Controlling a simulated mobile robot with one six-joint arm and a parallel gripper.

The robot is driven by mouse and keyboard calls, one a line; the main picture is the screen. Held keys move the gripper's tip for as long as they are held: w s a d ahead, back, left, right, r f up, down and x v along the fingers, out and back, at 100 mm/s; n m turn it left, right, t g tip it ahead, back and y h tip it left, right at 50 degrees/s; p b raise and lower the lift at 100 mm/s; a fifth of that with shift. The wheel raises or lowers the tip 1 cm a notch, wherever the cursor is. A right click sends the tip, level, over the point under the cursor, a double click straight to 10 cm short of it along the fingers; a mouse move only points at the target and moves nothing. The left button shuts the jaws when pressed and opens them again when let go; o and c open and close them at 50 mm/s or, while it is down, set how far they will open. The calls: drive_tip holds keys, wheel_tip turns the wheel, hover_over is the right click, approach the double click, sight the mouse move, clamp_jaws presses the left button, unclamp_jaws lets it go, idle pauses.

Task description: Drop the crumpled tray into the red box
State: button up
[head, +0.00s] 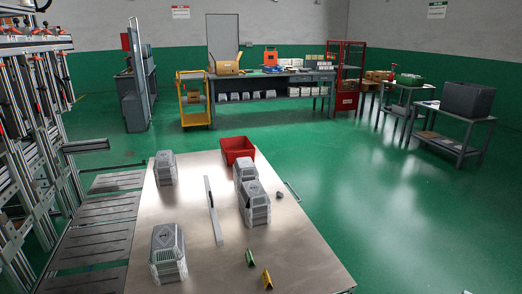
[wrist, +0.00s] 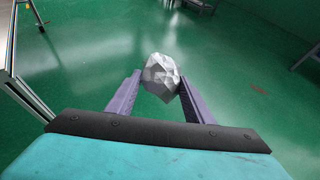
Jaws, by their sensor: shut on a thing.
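In the wrist view, my gripper (wrist: 160,88) is shut on the crumpled tray (wrist: 161,75), a faceted silver-grey lump between the two purple-grey fingers. Green floor shows beyond and below it. In the head view, the red box (head: 237,143) stands at the far end of the metal table (head: 190,265), its open top facing up. My gripper does not show in the head view, so its distance from the red box cannot be told.
Stacks of foil trays stand on the table, one (head: 255,205) near the red box's side. A long metal bar (head: 213,210) lies mid-table. A small grey lump (head: 280,195) sits near the right edge. Green (head: 250,258) and yellow (head: 267,279) folded markers stand in front.

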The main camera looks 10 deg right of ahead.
drive_tip(key=shift+r+p, duration=2.2)
drive_tip(key=shift+r, duration=0.45)
drive_tip(key=shift+s, duration=0.15)
